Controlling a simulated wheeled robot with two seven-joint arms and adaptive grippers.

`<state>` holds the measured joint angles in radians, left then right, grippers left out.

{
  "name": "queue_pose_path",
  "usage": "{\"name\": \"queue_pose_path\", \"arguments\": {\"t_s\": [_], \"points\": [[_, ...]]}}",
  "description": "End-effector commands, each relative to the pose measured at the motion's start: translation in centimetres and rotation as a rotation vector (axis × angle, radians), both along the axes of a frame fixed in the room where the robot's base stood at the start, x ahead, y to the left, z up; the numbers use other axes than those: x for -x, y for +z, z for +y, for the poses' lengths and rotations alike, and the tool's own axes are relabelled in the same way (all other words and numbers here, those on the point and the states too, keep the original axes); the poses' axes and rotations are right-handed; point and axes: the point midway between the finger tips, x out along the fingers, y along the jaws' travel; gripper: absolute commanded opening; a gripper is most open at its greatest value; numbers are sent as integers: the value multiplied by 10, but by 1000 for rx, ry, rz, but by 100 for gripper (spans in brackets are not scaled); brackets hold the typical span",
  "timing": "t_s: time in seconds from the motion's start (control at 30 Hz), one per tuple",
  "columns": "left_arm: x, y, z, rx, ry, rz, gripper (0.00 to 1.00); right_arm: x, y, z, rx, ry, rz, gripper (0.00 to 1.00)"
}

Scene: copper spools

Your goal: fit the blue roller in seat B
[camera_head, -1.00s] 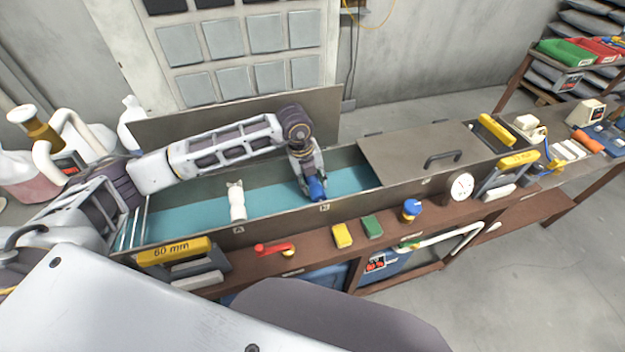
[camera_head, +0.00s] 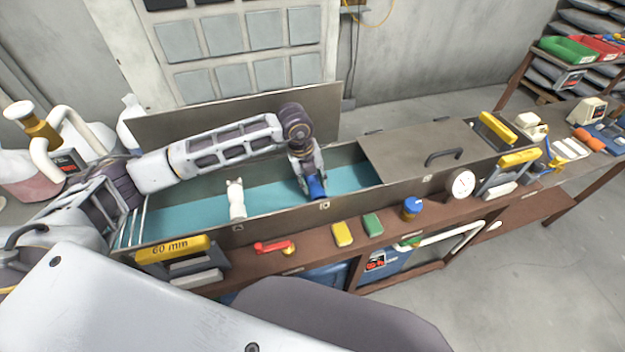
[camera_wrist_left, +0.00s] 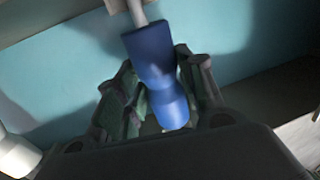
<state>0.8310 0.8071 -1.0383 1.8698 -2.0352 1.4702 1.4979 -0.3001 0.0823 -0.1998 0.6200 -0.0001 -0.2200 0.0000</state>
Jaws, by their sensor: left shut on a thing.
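The blue roller (camera_head: 316,188) is in my left gripper (camera_head: 311,177), inside the long trough near the front wall. In the left wrist view the roller (camera_wrist_left: 153,62) is waisted, and the dark fingers stand on either side of it. A pale pin (camera_wrist_left: 138,13) meets or overlaps its far end; I cannot tell whether they touch. The seat B label (camera_head: 324,204) is on the trough's front wall, just in front of the roller. The seat itself is largely hidden by the roller and gripper. My right gripper is not in view.
A grey cover (camera_head: 415,153) with a handle closes the right part. On the front ledge are a red handle (camera_head: 272,246), yellow and green blocks (camera_head: 342,233), a blue-capped knob (camera_head: 412,207) and a gauge (camera_head: 461,184).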

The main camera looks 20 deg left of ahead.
Motion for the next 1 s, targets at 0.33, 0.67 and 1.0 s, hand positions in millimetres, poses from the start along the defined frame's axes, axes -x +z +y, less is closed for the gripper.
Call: {"name": "queue_pose_path", "arguments": {"t_s": [0.33, 0.67, 1.0], "points": [[0, -2, 0, 1, 0, -1, 7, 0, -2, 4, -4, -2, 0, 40], [0, -4, 0, 1, 0, -1, 7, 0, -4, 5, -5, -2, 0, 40], [0, -4, 0, 1, 0, -1, 63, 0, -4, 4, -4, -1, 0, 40]]}}
